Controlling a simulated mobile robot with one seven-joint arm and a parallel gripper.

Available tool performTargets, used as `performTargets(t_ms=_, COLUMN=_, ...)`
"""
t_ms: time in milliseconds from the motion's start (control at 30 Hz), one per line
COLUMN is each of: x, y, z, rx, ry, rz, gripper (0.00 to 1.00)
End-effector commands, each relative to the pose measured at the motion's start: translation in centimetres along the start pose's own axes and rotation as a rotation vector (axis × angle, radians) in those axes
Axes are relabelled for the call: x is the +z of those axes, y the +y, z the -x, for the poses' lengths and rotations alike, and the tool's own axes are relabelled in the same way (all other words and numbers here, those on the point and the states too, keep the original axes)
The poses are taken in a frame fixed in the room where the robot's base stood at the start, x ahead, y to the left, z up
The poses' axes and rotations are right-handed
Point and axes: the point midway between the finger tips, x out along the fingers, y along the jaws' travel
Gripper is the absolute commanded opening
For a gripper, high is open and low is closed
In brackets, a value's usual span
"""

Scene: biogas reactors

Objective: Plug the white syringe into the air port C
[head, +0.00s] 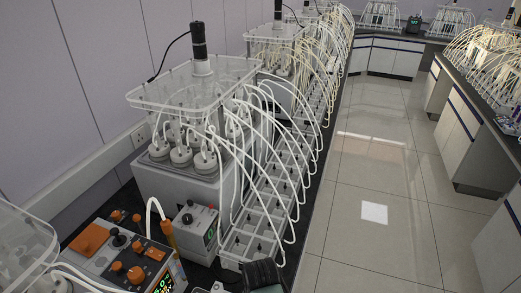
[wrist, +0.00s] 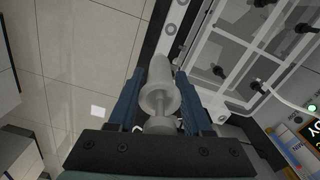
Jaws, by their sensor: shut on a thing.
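The white syringe (wrist: 158,88) is a pale, translucent cylinder in the middle of the wrist view. My gripper (wrist: 159,97) has its two blue fingers on either side of it and is shut on it. The syringe's narrow plunger end points back toward the gripper's body and its barrel points away. The clear-walled rack of air-port cells (head: 262,213) runs along the bench in the head view; it also shows in the wrist view (wrist: 232,50), right of the syringe and apart from it. Small black fittings sit in the cells. No letter C is readable. The syringe cannot be made out in the head view.
A reactor unit (head: 180,184) with a clear top plate (head: 193,83) stands left of the rack. White tubes (head: 268,120) arch from it over the cells. A control box (head: 195,228) and an orange-knobbed panel (head: 118,258) stand nearer. The tiled floor (head: 360,225) at right is clear.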

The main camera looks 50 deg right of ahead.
Motion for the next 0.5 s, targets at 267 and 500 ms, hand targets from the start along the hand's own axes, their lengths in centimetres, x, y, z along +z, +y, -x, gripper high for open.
performTargets(t_ms=267, x=-0.01, y=-0.01, z=-0.20, rx=0.000, ry=0.000, rz=0.000, gripper=0.00)
performTargets(t_ms=500, x=-0.01, y=-0.01, z=-0.49, rx=0.000, ry=0.000, rz=0.000, gripper=0.00)
